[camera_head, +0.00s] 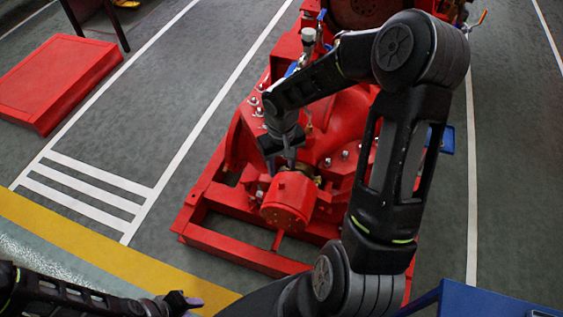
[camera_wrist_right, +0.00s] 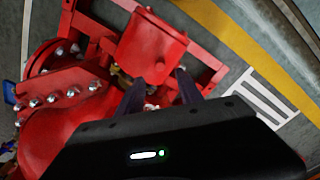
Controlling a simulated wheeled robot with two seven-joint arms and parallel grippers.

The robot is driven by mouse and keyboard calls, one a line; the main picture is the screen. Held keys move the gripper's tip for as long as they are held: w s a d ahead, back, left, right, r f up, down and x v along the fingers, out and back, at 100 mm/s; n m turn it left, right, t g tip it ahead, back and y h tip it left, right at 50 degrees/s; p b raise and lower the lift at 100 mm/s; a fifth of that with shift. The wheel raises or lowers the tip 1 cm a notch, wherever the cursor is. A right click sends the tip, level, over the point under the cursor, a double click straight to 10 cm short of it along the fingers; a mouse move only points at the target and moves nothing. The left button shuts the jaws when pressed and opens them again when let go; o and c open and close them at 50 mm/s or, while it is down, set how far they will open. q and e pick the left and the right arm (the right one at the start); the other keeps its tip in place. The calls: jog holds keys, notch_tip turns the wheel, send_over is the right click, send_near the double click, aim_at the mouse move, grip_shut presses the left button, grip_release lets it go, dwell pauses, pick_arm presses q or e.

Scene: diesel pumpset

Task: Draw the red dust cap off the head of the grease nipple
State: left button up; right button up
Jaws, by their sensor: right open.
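My right gripper (camera_head: 281,166) is over the red pump, just above and behind its red cylindrical end housing (camera_head: 288,200). In the wrist view the right gripper (camera_wrist_right: 158,82) has its two dark fingers spread apart, on the near side of the red housing (camera_wrist_right: 152,45). A small brass-coloured part (camera_wrist_right: 121,75) shows beside the left finger. I cannot make out the grease nipple or its red dust cap for certain in either view; the fingers and the gripper body may hide them. My left gripper (camera_head: 186,300) is low at the left, far from the pump; its jaws are too small to read.
The pump stands on a red base frame (camera_head: 225,250). Bolted flanges (camera_wrist_right: 60,88) lie close to the right gripper. A red slab (camera_head: 60,80) lies on the floor at the upper left. A blue surface (camera_head: 490,302) is at the lower right. The floor left of the frame is clear.

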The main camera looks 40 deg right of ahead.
aim_at(282, 181)
notch_tip(282, 181, down, 7)
jog(key=shift+f, duration=0.1)
dwell(0.3)
jog(key=shift+c, duration=0.5)
grip_shut()
dwell(0.4)
